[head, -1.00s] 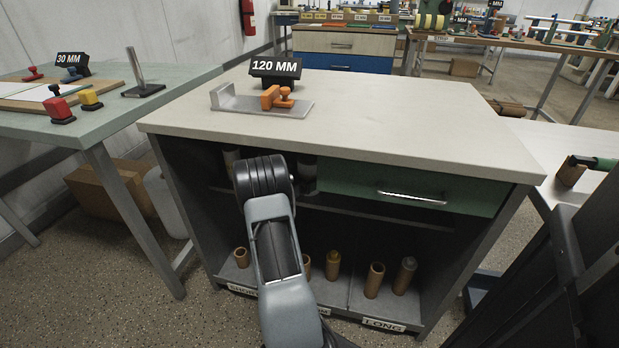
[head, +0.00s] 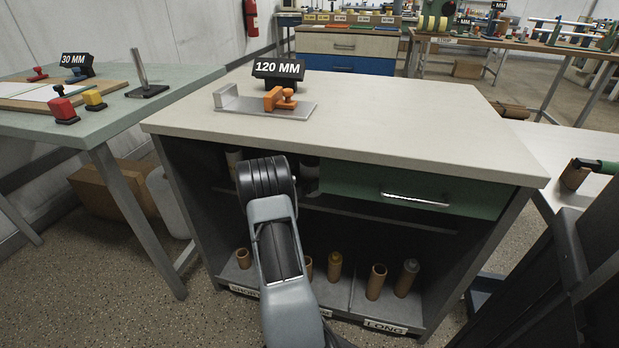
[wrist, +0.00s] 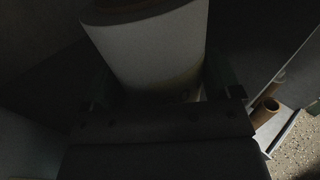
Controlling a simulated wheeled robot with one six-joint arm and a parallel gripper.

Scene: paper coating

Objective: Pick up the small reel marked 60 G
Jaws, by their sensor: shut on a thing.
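A pale, whitish reel (wrist: 150,50) stands close up in the wrist view, with its top rim at the upper edge. My gripper (wrist: 157,88) is shut on it, a dark finger at each side. The view is very dark there and no marking on the reel is readable. In the head view my arm reaches into the open upper shelf of the cabinet, and the gripper and held reel are hidden behind it. Parts of pale reels show in the shade on that shelf, one left of my arm (head: 233,163) and one right of it (head: 310,172).
The cabinet's worktop (head: 400,120) overhangs my arm. A green drawer (head: 410,190) is to its right. Several cardboard tubes stand in the lower shelf, including a tube near the right (head: 376,282). A side table (head: 120,110) stands at left. Floor is clear at front left.

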